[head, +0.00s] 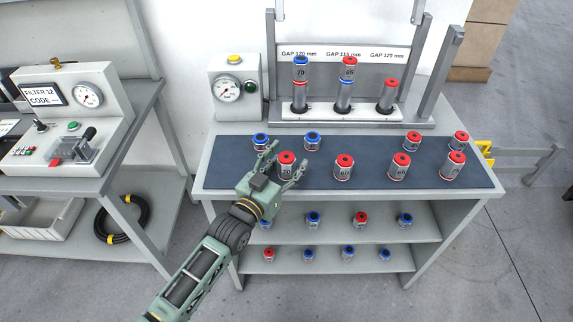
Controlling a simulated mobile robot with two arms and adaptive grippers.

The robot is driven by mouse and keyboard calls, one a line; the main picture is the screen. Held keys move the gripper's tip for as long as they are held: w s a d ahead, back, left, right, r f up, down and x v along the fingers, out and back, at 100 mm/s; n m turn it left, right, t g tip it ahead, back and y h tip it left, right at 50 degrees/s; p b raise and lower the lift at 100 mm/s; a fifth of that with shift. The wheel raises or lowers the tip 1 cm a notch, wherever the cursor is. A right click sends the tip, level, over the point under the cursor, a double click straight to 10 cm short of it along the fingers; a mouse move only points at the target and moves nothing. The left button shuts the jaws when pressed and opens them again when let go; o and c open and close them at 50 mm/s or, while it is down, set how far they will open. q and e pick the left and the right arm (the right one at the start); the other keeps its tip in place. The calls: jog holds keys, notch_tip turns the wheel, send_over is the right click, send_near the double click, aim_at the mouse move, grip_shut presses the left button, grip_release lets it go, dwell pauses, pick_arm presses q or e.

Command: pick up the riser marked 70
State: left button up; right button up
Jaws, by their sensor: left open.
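A red-capped riser marked 70 (287,171) stands upright on the dark mat at its front left. My left gripper (286,156) is open, with one finger to the left of this riser and the other across its right side. I cannot tell whether the fingers touch it. Another riser marked 70 (300,74), with a blue top, stands on the left post of the rack at the back. My right gripper is not in view.
Red-capped risers marked 60 (344,171) and 65 (400,170) stand to the right on the mat (375,150). Blue-capped pieces (312,140) stand behind. The gap rack (340,113) and a gauge box (235,90) are at the back. Shelves below hold more pieces.

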pick_arm(q)
grip_shut()
dwell(0.5)
